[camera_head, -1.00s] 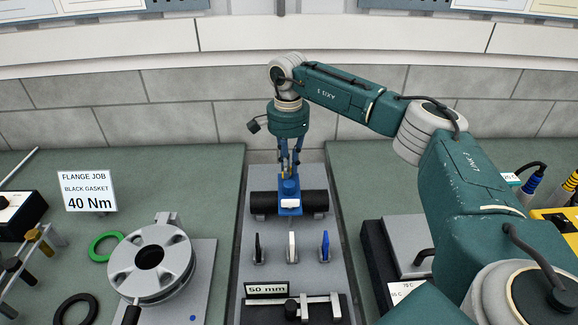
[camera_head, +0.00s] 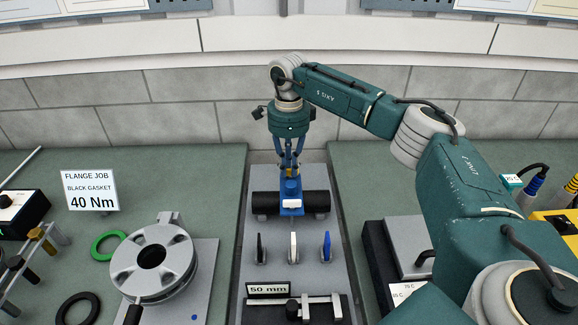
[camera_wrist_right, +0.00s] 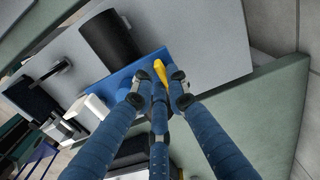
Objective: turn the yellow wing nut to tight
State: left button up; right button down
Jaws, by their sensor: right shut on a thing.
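The yellow wing nut (camera_wrist_right: 160,72) sits on top of a blue clamp (camera_head: 291,205) around a black pipe (camera_head: 316,203). In the wrist view its yellow wing shows between my right fingers, and the rest is hidden by them. My right gripper (camera_head: 290,172) points straight down over the clamp and is shut on the wing nut. It also shows in the right wrist view (camera_wrist_right: 159,88). A white tag (camera_head: 291,203) is on the clamp's front. My left gripper is not in view.
Black, white and blue upright pieces (camera_head: 293,247) stand in front of the clamp, with a "50 mm" label (camera_head: 268,289) and a caliper nearer. A grey flange (camera_head: 152,262) is at left, beside green and black rings. A grey-topped block (camera_head: 405,245) is at right.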

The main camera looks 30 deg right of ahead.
aim_at(288, 170)
jog(key=shift+w+r, duration=0.15)
dwell(0.4)
jog(key=c, duration=1.7)
grip_release()
notch_tip(288, 170, up, 12)
jog(key=shift+f, duration=0.1)
